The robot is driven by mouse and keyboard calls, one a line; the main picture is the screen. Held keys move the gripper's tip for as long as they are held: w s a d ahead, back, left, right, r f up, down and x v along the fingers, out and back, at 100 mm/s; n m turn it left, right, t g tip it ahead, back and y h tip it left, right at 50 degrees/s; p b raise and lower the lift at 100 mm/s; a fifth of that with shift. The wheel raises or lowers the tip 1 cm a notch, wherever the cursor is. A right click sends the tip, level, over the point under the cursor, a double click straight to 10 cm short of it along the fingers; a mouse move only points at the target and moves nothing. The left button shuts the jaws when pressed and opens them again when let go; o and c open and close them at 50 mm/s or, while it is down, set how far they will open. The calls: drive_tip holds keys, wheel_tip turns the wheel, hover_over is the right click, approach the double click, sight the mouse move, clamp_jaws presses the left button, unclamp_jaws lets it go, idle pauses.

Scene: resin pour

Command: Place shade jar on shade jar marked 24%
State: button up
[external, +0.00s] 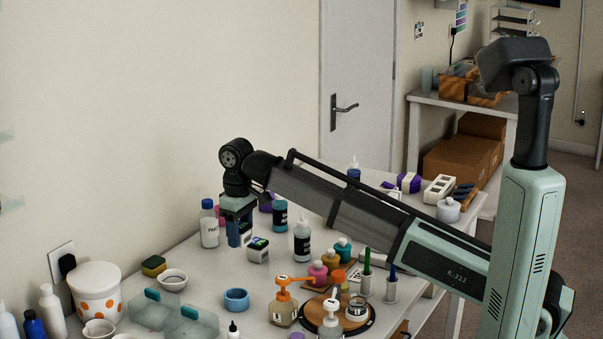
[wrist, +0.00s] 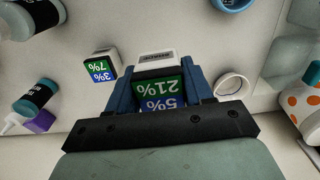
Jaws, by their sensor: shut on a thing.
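My gripper (external: 239,232) is at the back left of the table in the external view, pointing down. In the wrist view my gripper (wrist: 162,82) is shut on a shade jar (wrist: 160,88), a box-like jar with a white side. Its green and blue labels appear upside down and seem to read 21% and 5%. In the external view the fingers mostly hide it. Another shade jar (external: 258,250) stands on the table just right of my gripper. In the wrist view this other jar (wrist: 102,65) shows labels that seem to read 7% and 3%. I cannot make out a 24% mark.
A white paint bottle (external: 209,226) stands left of my gripper. A white bowl (external: 172,281), a blue ring-shaped container (external: 237,299) and clear boxes (external: 152,311) lie nearer the front. Some bare table lies between them.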

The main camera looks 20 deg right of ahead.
drive_tip(key=w+d+r+m, duration=0.3)
drive_tip(key=w+d+m, duration=0.3)
drive_tip(key=w+d, duration=2.55)
drive_tip(key=w+d+r+n, duration=0.2)
drive_tip(key=w+r+n, duration=0.1)
drive_tip(key=w, duration=0.4)
drive_tip(key=shift+a+f+n, duration=0.15)
drive_tip(key=shift+f+n, duration=0.55)
drive_tip(key=shift+f, duration=1.9)
drive_tip(key=shift+a+f+n, duration=0.1)
drive_tip(key=shift+f+n, duration=0.6)
drive_tip(key=shift+f, duration=1.85)
drive_tip(key=shift+f, duration=0.15)
drive_tip(key=o, duration=1.1)
wheel_tip(320, 180, up, 12)
